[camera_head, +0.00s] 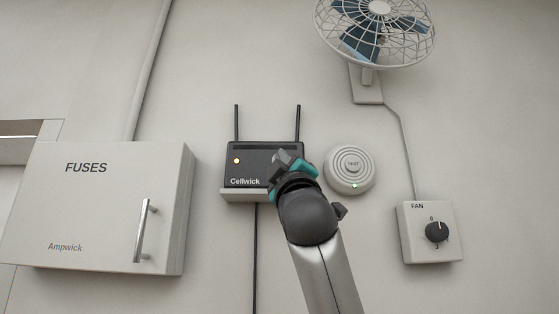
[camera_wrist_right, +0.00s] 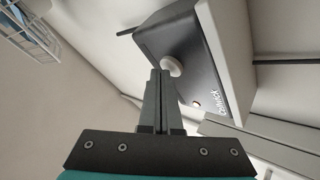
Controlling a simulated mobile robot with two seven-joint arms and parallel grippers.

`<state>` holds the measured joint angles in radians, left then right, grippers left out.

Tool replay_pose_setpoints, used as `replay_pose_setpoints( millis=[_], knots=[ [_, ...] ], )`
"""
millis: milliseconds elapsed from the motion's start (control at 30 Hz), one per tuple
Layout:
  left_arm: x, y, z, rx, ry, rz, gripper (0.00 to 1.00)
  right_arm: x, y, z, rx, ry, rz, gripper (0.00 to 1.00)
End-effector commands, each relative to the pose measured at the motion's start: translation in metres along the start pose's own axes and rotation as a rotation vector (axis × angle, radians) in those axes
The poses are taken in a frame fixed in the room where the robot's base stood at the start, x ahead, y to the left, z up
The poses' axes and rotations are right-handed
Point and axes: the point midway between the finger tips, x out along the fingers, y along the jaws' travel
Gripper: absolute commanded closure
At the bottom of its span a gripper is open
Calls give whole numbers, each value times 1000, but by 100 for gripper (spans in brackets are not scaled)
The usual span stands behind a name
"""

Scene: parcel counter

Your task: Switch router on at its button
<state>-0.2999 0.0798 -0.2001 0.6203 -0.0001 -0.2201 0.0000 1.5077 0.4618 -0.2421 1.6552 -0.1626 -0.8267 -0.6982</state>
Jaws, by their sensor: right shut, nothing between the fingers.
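The router also shows close in the right wrist view (camera_wrist_right: 203,72). Its round pale button (camera_wrist_right: 171,66) stands out from the front face there; in the head view my gripper hides it. My right gripper (camera_head: 281,158) is shut and empty in front of the router's right part. In the wrist view its fingertips (camera_wrist_right: 160,73) are right at the button's edge; I cannot tell whether they touch. My left gripper is not in view.
A round TEST alarm (camera_head: 341,181) with a green light is close to the router's right. A fan dial box (camera_head: 417,247) and caged wall fan (camera_head: 397,15) are further right. A FUSES cabinet (camera_head: 105,215) with a handle is at left. A cable (camera_head: 255,260) hangs below the router.

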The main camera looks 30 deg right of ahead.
Motion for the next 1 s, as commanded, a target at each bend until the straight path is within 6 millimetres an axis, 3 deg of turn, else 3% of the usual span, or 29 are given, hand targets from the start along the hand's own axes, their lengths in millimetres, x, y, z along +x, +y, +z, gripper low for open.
replay_pose_setpoints(
  millis=[467, 1000],
  knots=[
    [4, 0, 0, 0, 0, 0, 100, -7, 4, -5, 0, 2, 1, 100],
    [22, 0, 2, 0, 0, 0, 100, -43, 30, -31, 1, 3, 1, 100]
  ],
)
